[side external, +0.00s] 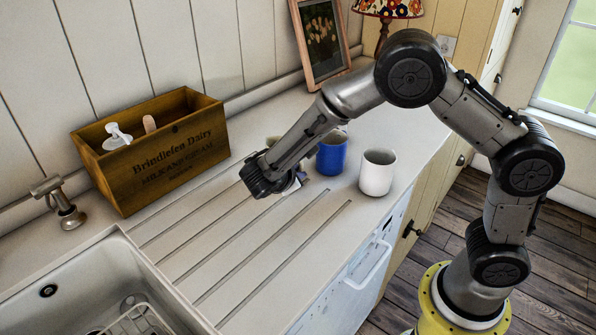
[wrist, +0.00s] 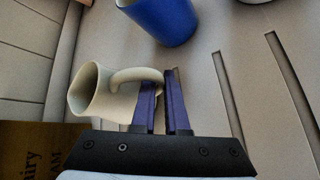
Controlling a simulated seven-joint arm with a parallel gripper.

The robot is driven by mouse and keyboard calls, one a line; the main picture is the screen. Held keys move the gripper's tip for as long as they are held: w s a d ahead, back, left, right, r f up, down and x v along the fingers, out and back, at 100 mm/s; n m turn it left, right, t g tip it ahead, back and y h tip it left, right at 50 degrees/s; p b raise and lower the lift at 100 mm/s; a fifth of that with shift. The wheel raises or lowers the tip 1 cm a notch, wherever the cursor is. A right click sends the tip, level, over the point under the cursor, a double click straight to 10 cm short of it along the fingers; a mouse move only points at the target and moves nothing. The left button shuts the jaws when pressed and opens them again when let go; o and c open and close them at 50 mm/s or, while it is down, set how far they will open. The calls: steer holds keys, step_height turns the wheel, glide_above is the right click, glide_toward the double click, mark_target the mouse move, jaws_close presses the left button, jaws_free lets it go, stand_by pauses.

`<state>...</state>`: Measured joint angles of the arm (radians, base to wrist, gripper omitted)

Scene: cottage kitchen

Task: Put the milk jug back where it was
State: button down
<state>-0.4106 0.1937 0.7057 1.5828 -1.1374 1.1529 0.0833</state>
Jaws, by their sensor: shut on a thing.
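A cream jug (wrist: 100,95) with a looped handle is in the wrist view, left of my fingers. My gripper (wrist: 166,80) is shut on its handle, with the jug's body beside the fingers. In the side view my gripper (side external: 300,180) is low over the ribbed drainboard, left of the blue mug. There the jug is mostly hidden behind my arm; a small beige patch (side external: 273,142) behind the arm may be part of it. I cannot tell whether the jug touches the counter.
A blue mug (side external: 332,153) and a white mug (side external: 377,172) stand close on the right. A wooden dairy crate (side external: 165,165) holding a white item (side external: 117,137) stands against the wall. The sink (side external: 75,285) is at front left. The grooved drainboard (side external: 240,235) is clear in front.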

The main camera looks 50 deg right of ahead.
steer(key=shift+f, duration=0.1)
steer(key=c, duration=0.9)
jaws_free()
